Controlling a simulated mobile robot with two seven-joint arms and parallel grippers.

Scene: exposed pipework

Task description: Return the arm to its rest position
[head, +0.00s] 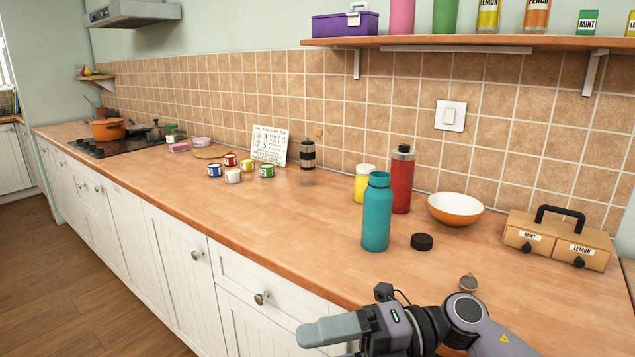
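My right arm comes in from the lower right of the head view, over the front edge of the counter. Its gripper (326,332) points left, in front of the white drawer fronts. One grey finger shows clearly and the rest is cut off by the bottom edge, so I cannot tell whether it is open or shut. Nothing is visibly held in it. My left gripper is not in view.
On the wooden counter (300,225), a teal bottle (376,212) stands uncapped-looking beside a black lid (421,242). Behind are a red bottle (402,180), a yellow jar (363,184) and an orange bowl (455,208). A drawer box (557,240) stands right. The counter's left-middle front is clear.

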